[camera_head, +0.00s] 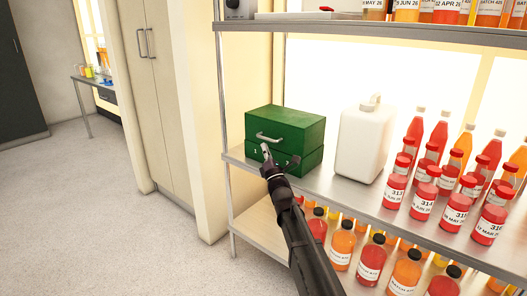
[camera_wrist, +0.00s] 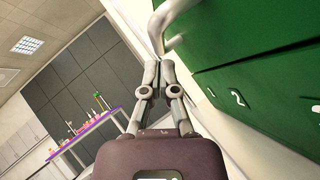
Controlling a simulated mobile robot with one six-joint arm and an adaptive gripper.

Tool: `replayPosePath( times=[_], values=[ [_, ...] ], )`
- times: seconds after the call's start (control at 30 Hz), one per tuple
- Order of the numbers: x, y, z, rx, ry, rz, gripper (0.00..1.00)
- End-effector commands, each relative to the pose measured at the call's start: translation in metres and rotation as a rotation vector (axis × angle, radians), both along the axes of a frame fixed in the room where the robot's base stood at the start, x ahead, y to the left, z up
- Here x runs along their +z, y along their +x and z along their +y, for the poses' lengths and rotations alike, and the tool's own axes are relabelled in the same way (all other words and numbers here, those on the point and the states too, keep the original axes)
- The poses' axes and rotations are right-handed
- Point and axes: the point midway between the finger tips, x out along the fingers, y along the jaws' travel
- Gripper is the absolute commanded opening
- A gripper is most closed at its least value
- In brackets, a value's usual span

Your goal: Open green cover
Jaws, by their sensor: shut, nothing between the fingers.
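A green box with a green cover (camera_head: 297,125) stands at the left end of the middle shelf. A light metal handle (camera_head: 270,138) is on the cover's front, and the lower part bears white numbers. My gripper (camera_head: 264,148) is in front of the box, just below the handle. In the wrist view my gripper (camera_wrist: 159,64) is shut with its fingertips together and nothing between them. The handle (camera_wrist: 172,40) is beside and just beyond the tips there; I cannot tell whether they touch. The green front (camera_wrist: 240,60) fills the upper right, with a white "2" on it. The cover looks closed.
A white jug (camera_head: 362,142) stands right of the box on the metal shelf (camera_head: 333,187). Several red and orange bottles (camera_head: 425,197) fill the shelf's right side, with more on the shelves above and below. A shelf post (camera_head: 222,110) rises left of the box.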

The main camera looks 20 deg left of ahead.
Motion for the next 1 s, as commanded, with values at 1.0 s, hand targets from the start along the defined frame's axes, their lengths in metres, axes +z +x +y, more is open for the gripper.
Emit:
replayPosePath(
  times=[1.0],
  values=[
    [0.020,0.013,-0.020,-0.021,0.019,0.047,0.00]
  ],
)
